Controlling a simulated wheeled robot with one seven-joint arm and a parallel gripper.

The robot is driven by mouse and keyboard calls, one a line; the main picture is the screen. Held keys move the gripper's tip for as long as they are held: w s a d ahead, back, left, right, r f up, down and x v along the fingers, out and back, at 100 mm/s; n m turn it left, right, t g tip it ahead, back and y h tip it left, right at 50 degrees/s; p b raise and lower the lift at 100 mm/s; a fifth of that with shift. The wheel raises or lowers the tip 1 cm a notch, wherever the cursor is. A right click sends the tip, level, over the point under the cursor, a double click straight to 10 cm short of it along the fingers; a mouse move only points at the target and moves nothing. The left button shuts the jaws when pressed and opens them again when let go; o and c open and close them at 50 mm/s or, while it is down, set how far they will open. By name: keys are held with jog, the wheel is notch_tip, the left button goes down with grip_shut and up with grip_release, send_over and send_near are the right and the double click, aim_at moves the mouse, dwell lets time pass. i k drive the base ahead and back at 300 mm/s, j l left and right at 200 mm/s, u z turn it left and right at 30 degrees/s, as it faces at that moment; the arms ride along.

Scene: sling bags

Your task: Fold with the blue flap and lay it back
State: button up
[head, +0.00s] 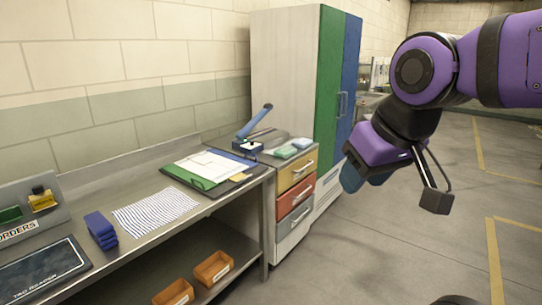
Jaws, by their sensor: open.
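An open folder lies on the metal bench, on a dark board (236,185). Its green flap (188,177) shows along the near left side and its blue flap (232,157) along the far right side. White paper (208,165) covers most of its middle. My gripper (402,190) hangs in the air at the right, over the floor and well apart from the folder. It is open, and I see nothing between its fingers. One dark fingertip shows clearly; the other side is partly hidden by the purple gripper body.
A striped sheet (155,212) and stacked blue blocks (101,230) lie left of the folder. A blue-handled tool (250,146) stands behind it. A drawer cabinet (295,193) and a tall cabinet (288,67) stand right of the bench. Wooden bins (213,268) sit on the lower shelf.

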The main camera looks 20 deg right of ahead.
aim_at(248, 163)
jog(key=z, duration=0.15)
jog(key=i+l, duration=0.15)
jog(key=i, duration=0.95)
jog(key=i+l+z, duration=0.1)
jog(key=i, duration=0.95)
jog(key=l, duration=0.05)
